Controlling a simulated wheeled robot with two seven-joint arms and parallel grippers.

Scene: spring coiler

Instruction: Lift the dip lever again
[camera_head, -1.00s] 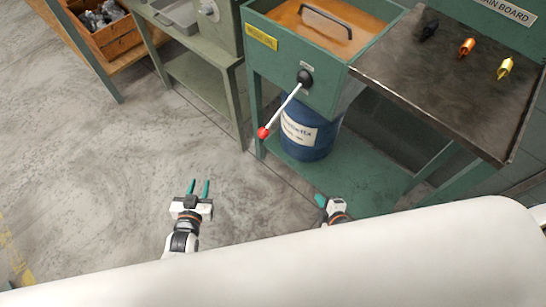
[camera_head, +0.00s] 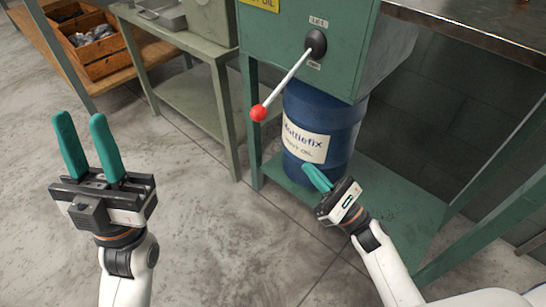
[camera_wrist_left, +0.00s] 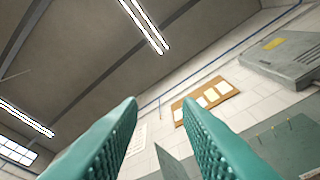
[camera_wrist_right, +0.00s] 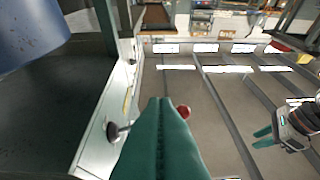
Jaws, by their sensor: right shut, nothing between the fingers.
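The dip lever is a pale rod with a red ball end (camera_head: 259,113). It slants down and left from a black pivot (camera_head: 315,43) on the green machine's front. The red ball (camera_wrist_right: 184,112) also shows in the right wrist view, partly hidden behind the fingers. My right gripper (camera_head: 316,179) is shut and empty, below and right of the ball in the head view, apart from it. My left gripper (camera_head: 80,120) is open and empty, well left of the lever, its fingers pointing up.
A blue oil drum (camera_head: 340,120) stands under the machine, behind my right gripper. A green bench (camera_head: 187,95) and a wooden crate (camera_head: 85,35) stand at the back left. A dark metal table top (camera_head: 490,30) is at right. The floor at left is clear.

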